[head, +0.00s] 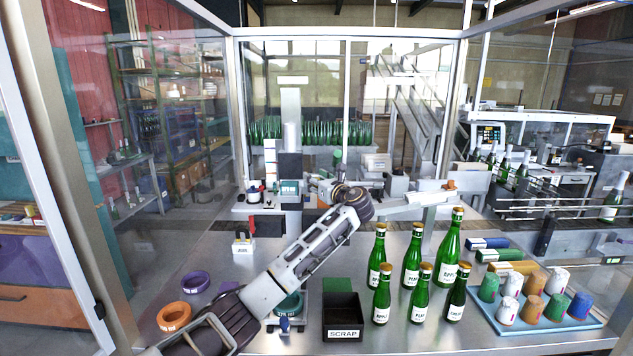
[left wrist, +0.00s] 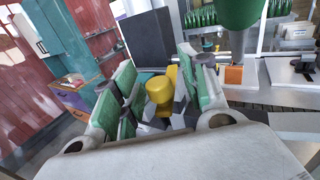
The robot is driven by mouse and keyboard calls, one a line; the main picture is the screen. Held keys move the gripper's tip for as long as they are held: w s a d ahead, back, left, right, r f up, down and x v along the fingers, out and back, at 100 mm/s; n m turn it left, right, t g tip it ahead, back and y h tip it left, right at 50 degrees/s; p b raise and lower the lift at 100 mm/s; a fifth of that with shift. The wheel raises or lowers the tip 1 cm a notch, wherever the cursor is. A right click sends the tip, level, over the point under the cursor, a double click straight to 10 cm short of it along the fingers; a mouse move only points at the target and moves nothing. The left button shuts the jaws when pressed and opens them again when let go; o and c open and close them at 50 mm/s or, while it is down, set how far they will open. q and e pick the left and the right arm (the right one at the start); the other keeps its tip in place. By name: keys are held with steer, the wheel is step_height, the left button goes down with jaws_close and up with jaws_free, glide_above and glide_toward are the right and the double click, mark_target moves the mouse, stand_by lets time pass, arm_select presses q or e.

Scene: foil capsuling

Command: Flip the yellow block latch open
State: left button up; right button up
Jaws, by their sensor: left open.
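The yellow block latch (left wrist: 160,92) shows in the left wrist view as a rounded yellow knob with a yellow upright piece just behind it. My left gripper (left wrist: 156,72) is open, with its green-padded fingers on either side of the yellow knob. I cannot tell whether either finger touches it. In the head view my left arm reaches in from the lower left, and its gripper (head: 322,188) is at the machine behind the table. There the wrist hides the yellow latch. My right gripper is in neither view.
A large green cylinder (left wrist: 238,12) and an orange block (left wrist: 234,76) stand right of the fingers. A dark block (left wrist: 146,38) rises behind. On the table are a black scrap bin (head: 343,312), several green bottles (head: 411,262) and a blue tray (head: 545,326) of coloured capsules.

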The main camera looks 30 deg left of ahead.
arm_select(q)
steer(key=v, duration=1.2)
steer(key=shift+d, duration=0.1)
stand_by(0.7)
